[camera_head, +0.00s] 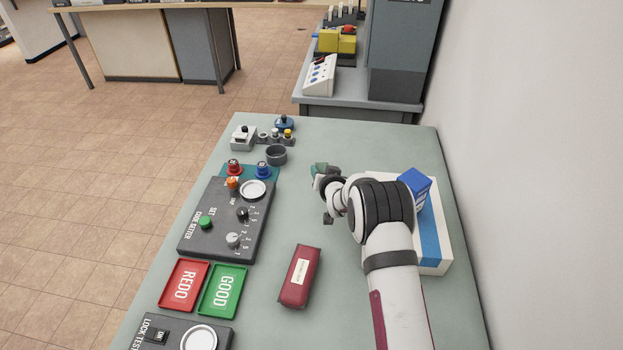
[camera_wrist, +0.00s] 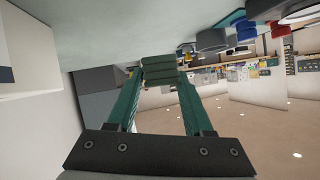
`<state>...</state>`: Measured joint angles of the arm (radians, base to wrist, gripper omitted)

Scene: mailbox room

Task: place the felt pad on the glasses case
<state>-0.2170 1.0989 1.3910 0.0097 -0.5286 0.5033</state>
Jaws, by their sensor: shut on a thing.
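The glasses case (camera_head: 299,275) is a dark red, long case with a pale label, lying on the grey-green table in front of my arm. My gripper (camera_head: 321,175) is above the table, beyond the case and apart from it. In the wrist view, my gripper (camera_wrist: 158,83) has its two dark green fingers closed around a small dark green layered piece, which looks like the felt pad (camera_wrist: 158,70). In the head view, a small green bit shows at the gripper's end, and the arm hides part of the area. The glasses case is not visible in the wrist view.
A dark control box (camera_head: 222,248) with knobs and buttons stands left of the case. A red REDO tray (camera_head: 184,284) and green GOOD tray (camera_head: 223,290) lie nearby. A blue box (camera_head: 414,186) and white-blue box (camera_head: 434,250) are at right, partly behind my arm. A grey cup (camera_head: 277,155) stands farther back.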

